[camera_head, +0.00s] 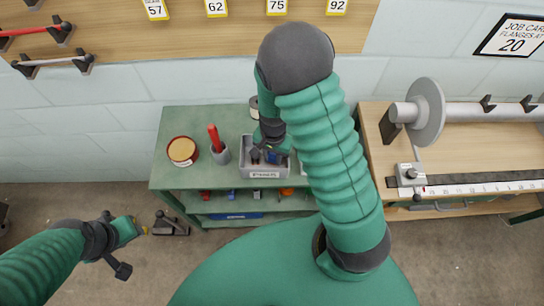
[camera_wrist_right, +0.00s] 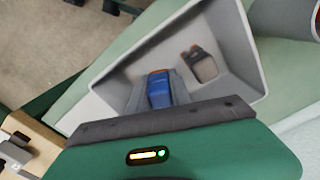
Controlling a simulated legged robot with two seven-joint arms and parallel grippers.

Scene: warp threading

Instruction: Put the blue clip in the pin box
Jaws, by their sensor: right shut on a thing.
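The blue clip (camera_wrist_right: 159,92) is held between the fingers of my right gripper (camera_head: 268,153). In the right wrist view the clip is over the inside of the grey pin box (camera_wrist_right: 228,22); I cannot tell whether it touches the bottom. The pin box (camera_head: 264,175) stands on the green bench in the head view, with a label on its front. The right gripper partly covers the box and the clip there. My left gripper (camera_head: 124,244) is at the lower left, away from the bench, and its jaws are unclear.
A grey-brown clip (camera_wrist_right: 200,65) lies in the box. A grey cup (camera_head: 221,155) with a red tool and a round brown tin (camera_head: 183,151) stand left of the box on the green bench (camera_head: 170,125). A wooden bench (camera_head: 455,150) with a metal roller stands at right.

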